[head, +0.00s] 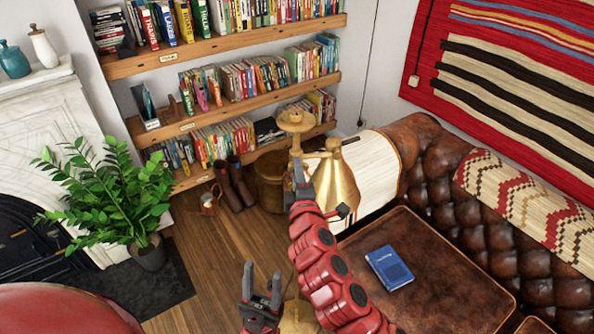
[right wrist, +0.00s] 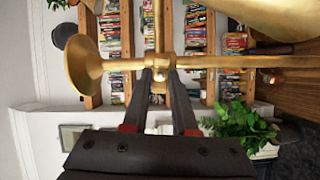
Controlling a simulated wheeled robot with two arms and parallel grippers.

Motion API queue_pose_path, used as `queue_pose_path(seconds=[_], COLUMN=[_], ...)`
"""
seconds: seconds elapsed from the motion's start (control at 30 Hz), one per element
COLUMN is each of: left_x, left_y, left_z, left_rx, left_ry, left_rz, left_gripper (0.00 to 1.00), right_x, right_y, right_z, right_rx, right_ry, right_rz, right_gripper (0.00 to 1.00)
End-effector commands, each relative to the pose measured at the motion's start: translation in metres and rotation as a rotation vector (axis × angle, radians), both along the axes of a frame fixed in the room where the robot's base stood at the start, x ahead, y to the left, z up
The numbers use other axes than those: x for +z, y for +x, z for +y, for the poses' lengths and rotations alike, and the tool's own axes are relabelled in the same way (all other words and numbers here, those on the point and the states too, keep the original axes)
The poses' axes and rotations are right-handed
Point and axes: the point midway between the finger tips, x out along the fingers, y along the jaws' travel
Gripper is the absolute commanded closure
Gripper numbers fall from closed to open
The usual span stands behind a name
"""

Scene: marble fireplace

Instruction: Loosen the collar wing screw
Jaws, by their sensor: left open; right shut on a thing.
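A brass lamp has a conical shade (head: 336,180) and a round disc (head: 296,120) at its top; the disc also shows at the left of the right wrist view (right wrist: 82,64). In that view a brass collar (right wrist: 159,62) sits where the post meets a crossing rod. My right gripper (head: 300,182) is at the post, beside the shade. Its fingers are shut on a small brass piece at the collar, seemingly the wing screw (right wrist: 159,74), mostly hidden between the fingertips. My left gripper (head: 262,272) is open and empty, low in the head view.
A leather ottoman (head: 425,275) with a blue book (head: 389,268) and a leather sofa (head: 505,240) stand to the right. Bookshelves (head: 225,45) line the back wall. A potted plant (head: 105,195) stands left. Wooden floor (head: 225,270) is clear between plant and lamp.

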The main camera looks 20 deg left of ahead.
Motion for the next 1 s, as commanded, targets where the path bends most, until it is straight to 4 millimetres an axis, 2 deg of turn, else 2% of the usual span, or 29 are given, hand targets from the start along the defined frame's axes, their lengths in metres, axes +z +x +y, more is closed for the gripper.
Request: queue_pose_path(seconds=[0.3,0.83,0.87,1.0], left_x=[0.0002,0.0002,0.0003,0.0003], left_y=[-0.0001,-0.0001,0.0000,0.0000], left_z=[0.0000,0.0000,0.0000,0.0000], left_rx=[0.000,0.000,0.000,0.000], left_ry=[0.000,0.000,0.000,0.000], left_rz=[0.000,0.000,0.000,0.000], left_gripper=[0.50,0.50,0.50,0.50], right_x=[-0.0005,0.0003,0.0003,0.0002], right_y=[0.0003,0.0002,0.0002,0.0002], right_z=[-0.0004,-0.0002,-0.0002,-0.0002], right_rx=[-0.001,-0.001,-0.001,-0.001], right_ry=[-0.106,-0.126,-0.126,-0.125], right_rz=[-0.052,-0.063,-0.064,-0.062], right_gripper=[1.00,1.00,0.72,0.47])
